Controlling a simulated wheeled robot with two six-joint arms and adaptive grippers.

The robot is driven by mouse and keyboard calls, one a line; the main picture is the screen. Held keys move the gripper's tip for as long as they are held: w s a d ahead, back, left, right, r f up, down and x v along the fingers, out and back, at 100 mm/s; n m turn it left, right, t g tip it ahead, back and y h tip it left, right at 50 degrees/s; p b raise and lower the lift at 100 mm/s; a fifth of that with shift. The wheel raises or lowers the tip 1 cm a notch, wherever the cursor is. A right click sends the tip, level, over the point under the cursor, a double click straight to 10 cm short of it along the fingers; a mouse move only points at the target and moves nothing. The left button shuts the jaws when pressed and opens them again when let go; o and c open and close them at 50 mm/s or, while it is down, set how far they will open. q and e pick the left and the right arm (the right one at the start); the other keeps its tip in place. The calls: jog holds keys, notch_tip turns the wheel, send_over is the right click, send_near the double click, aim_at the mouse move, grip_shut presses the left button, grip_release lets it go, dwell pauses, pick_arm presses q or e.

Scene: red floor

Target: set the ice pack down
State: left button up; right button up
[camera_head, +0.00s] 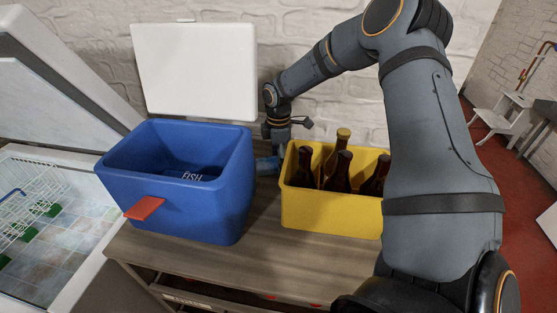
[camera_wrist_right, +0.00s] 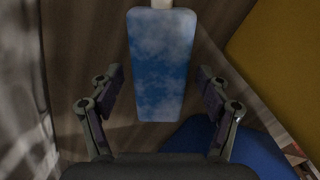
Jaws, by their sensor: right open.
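The ice pack (camera_wrist_right: 160,65) is a blue, cloudy-patterned slab with a white end. In the wrist view it lies between the two fingers of my right gripper (camera_wrist_right: 159,85), with a gap on each side, over the brown wooden surface. In the head view, part of the ice pack (camera_head: 267,165) shows in the gap between the blue cooler and the yellow crate. My right gripper (camera_head: 277,145) is open, just above it and partly hidden behind the cooler and crate. My left gripper is not in view.
The blue cooler (camera_head: 225,215) has an open white lid (camera_head: 195,70) and a red tab (camera_head: 144,208). The yellow crate (camera_head: 325,212) holds several brown bottles. The table (camera_head: 270,260) is bare in front. An open chest freezer (camera_head: 70,240) with a wire basket stands left.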

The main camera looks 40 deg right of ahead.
jog(key=shift+r, duration=0.4)
notch_tip(320, 180, up, 8)
jog(key=shift+r, duration=0.1)
jog(key=shift+r+p, duration=1.2)
jog(key=shift+r, duration=0.45)
